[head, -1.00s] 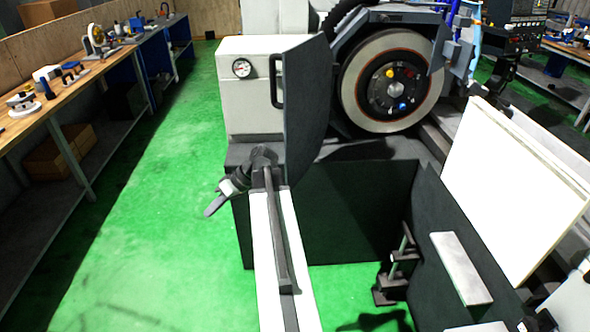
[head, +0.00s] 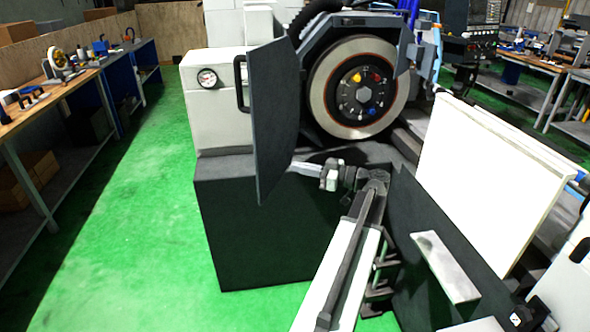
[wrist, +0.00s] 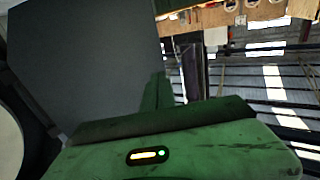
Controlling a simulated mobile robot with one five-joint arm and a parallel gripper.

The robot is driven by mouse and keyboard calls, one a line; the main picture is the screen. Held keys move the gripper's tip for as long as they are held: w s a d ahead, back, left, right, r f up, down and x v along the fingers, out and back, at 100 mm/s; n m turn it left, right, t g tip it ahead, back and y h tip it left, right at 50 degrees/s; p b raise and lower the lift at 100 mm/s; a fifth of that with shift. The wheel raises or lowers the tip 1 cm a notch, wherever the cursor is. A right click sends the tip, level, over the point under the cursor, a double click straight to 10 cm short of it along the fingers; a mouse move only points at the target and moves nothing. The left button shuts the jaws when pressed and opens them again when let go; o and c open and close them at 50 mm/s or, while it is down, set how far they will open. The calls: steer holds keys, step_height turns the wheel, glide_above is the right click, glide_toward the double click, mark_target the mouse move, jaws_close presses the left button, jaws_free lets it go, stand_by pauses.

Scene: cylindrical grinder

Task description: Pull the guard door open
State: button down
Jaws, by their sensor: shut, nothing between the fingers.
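The guard door (head: 272,125) is a dark grey panel left of the grinding wheel. It stands swung out from the machine front, leaving the wheel exposed. Its black bar handle (head: 240,83) is on the left side of the panel. My gripper (head: 292,168) is shut and empty, pointing left at the lower right part of the door, on the wheel side. I cannot tell whether its tip touches the panel. In the wrist view a large grey panel (wrist: 85,60), apparently the door, fills the upper left.
The grinding wheel (head: 358,88) is behind and right of the door. A pale panel (head: 490,180) stands at the right. A workbench (head: 70,90) runs along the left wall. The green floor (head: 150,220) between bench and machine is clear.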

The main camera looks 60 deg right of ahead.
mark_target(259, 160)
steer(key=w, duration=0.7)
steer(key=w+a, duration=0.1)
steer(key=w, duration=0.2)
steer(key=shift+w+a, duration=0.1)
steer(key=shift+w, duration=0.3)
